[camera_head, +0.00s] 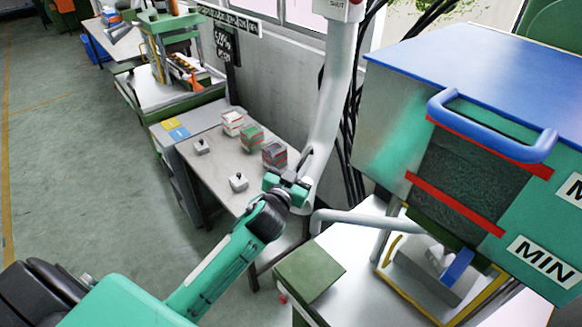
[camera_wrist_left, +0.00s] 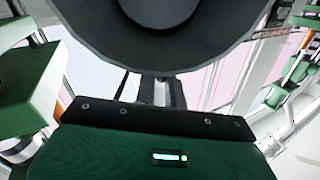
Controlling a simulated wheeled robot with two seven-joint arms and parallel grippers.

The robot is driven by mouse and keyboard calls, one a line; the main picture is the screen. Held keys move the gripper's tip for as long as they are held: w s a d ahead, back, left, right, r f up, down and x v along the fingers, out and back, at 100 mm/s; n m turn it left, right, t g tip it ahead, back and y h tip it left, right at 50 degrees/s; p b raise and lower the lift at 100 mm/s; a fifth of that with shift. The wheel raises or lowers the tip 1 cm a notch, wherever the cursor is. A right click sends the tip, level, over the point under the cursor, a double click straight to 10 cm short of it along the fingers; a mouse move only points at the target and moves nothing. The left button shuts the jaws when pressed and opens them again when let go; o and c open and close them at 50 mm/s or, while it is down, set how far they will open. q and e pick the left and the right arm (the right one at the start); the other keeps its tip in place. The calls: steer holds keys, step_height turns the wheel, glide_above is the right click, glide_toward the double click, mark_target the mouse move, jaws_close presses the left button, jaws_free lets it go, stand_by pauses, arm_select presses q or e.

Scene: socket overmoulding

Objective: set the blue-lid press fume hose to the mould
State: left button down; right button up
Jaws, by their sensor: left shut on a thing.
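The blue-lid press (camera_head: 470,70) stands at the right with a blue top, a blue handle and red bands. Under it, a grey block (camera_head: 430,272), which looks like the mould, sits in a yellow frame beside a blue piece. The fume hose (camera_head: 335,95) is a thick pale grey pipe coming down left of the press. My left gripper (camera_head: 292,183) is at its lower part, shut on what looks like its small handle (camera_head: 307,160). In the left wrist view a grey round hood (camera_wrist_left: 155,40) fills the top, just beyond the gripper (camera_wrist_left: 160,92). My right gripper is not in view.
A side table (camera_head: 215,160) carries several small coloured blocks and two small grey knobbed pieces. A green box (camera_head: 308,270) stands at the press table's front corner. A grey bent pipe (camera_head: 350,217) runs between hose and press. Floor at the left is clear.

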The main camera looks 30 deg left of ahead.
arm_select(q)
steer(key=shift+d+f+n+y+b, duration=0.15)
steer(key=shift+d+n+y+b, duration=0.2)
steer(key=shift+d, duration=0.35)
steer(key=shift+d+y, duration=0.25)
steer(key=shift+d, duration=0.05)
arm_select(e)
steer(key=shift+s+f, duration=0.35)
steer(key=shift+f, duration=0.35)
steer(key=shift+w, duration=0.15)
arm_select(q)
steer(key=c, duration=1.5)
jaws_free()
